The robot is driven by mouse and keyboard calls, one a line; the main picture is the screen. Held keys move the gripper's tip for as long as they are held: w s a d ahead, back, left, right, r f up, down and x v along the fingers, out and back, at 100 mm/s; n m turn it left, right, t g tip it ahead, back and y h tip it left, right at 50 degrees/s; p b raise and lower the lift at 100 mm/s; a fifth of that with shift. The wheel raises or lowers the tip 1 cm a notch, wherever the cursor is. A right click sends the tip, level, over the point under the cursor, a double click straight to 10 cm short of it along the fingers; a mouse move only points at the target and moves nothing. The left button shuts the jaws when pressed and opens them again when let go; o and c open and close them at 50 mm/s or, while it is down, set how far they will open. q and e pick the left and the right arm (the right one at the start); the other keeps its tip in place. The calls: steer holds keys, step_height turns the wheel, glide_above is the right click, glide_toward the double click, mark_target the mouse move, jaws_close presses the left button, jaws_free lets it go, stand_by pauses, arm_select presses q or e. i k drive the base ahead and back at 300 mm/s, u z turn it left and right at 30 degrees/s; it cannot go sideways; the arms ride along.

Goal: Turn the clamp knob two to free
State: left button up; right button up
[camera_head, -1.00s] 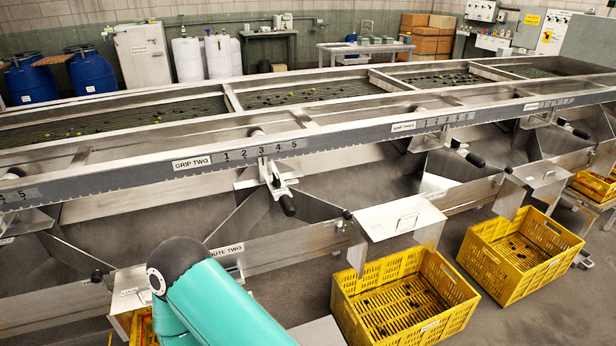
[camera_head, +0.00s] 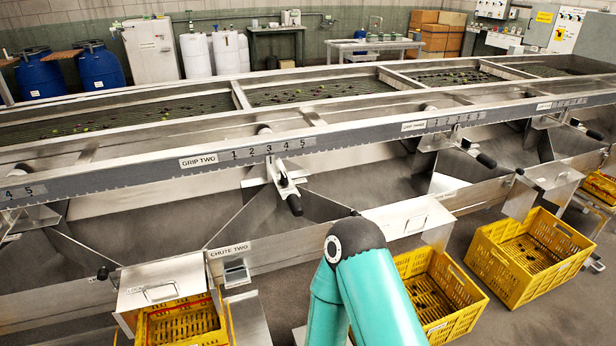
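The sign GRIP TWO (camera_head: 199,161) is on the long metal rail (camera_head: 340,134), left of a scale marked 1 to 5. Below that scale hangs a metal clamp bracket (camera_head: 275,182) with a small dark part on its face and a black-ended lever (camera_head: 295,205) pointing down. I cannot tell which dark part is the knob, nor how far it is turned. A teal arm link of mine with a black joint stands at the bottom centre, in front of and below the clamp. Neither gripper is in view.
CHUTE TWO (camera_head: 229,249) is labelled below the clamp, near a lidded metal box (camera_head: 160,284). Yellow crates (camera_head: 528,262) stand along the machine's front. Similar brackets and black-ended levers (camera_head: 486,160) repeat to the right. Bare floor shows at the lower right.

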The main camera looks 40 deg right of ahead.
mark_target(284, 181)
steer(key=z, duration=0.05)
steer(key=i, duration=1)
steer(key=u, duration=0.1)
